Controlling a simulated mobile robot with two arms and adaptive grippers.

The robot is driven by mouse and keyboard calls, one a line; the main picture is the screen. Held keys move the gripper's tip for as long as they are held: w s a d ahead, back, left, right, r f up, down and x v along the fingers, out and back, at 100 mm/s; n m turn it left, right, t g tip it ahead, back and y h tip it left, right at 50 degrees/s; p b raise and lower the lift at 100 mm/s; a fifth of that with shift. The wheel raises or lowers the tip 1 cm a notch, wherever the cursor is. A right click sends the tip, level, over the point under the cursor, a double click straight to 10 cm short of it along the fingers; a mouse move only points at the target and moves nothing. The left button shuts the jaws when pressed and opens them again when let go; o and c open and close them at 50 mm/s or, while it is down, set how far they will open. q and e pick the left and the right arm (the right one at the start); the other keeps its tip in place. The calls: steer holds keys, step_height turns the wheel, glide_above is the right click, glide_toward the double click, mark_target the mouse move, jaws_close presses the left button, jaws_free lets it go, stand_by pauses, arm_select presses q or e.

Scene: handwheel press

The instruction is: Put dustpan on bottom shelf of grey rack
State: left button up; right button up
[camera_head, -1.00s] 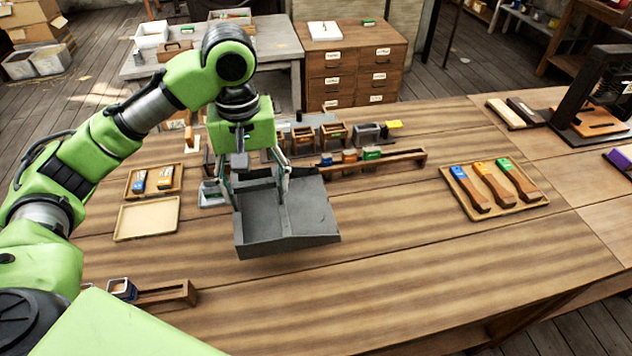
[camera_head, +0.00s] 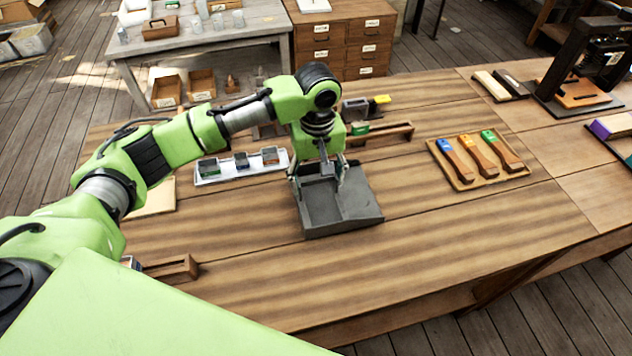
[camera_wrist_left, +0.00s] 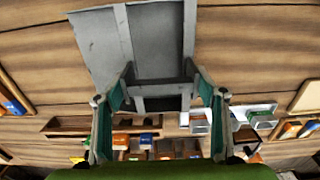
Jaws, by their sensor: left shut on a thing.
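The grey dustpan (camera_head: 338,205) hangs just above the middle of the wooden table in the head view. My left gripper (camera_head: 322,185) is shut on it at its handle end, and its flat pan points toward the table's front edge. In the left wrist view the dustpan (camera_wrist_left: 150,45) extends away from between the fingers of the left gripper (camera_wrist_left: 160,90). I cannot tell whether the pan touches the table. No grey rack can be made out in these views. My right gripper is not in view.
A tray with three handled tools (camera_head: 477,162) lies to the right. A white tray with small boxes (camera_head: 240,166) lies behind my left arm. A wooden holder (camera_head: 172,268) stands at the front left. A press (camera_head: 580,70) stands at the right. The table's front middle is clear.

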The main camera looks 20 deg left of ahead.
arm_select(q)
steer(key=shift+s+a+f, duration=0.1)
steer(key=shift+a+f, duration=0.05)
steer(key=shift+f, duration=0.95)
steer(key=o, duration=1)
steer(key=shift+f, duration=0.15)
steer(key=shift+o, duration=0.5)
